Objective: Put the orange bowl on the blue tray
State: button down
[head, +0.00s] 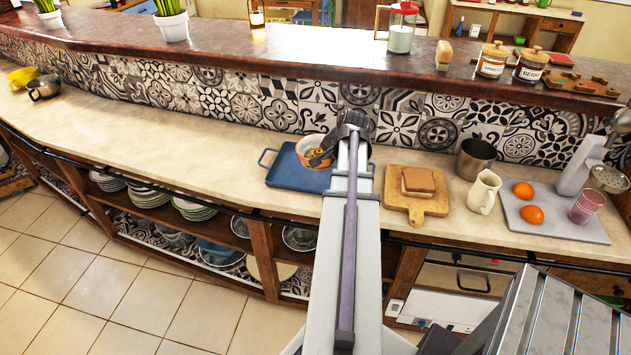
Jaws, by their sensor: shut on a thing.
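The orange bowl (305,146) is at the far end of my arm, over the blue tray (285,178) on the counter. My gripper (322,152) is shut on the bowl at its right side. The bowl has a pale inside with something orange-brown in it. From this angle I cannot tell whether the bowl touches the tray or hangs a little above it. My arm and wrist hide the right part of the tray and part of the bowl.
Right of my arm are a wooden board (433,206) with bread, a white jug (484,190), a metal pot (475,158) and a grey tray (580,226) with oranges. The tiled ledge (280,60) rises behind.

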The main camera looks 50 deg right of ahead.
jog(key=d, duration=0.1)
jog(key=w+d+m, duration=0.1)
jog(key=d, duration=0.1)
jog(key=shift+w+d+f+m+h, duration=0.1)
jog(key=shift+w+d+m+h, duration=0.1)
jog(key=shift+w+m+h, duration=0.15)
jog(key=shift+s, duration=0.15)
notch_tip(320, 180, down, 10)
jog(key=b, duration=1)
jog(key=shift+a+f, duration=0.1)
jog(key=shift+f, duration=0.15)
jog(key=shift+r, duration=0.3)
jog(key=shift+f, duration=0.25)
jog(key=c, duration=1.1)
grip_release()
jog(key=shift+r, duration=0.1)
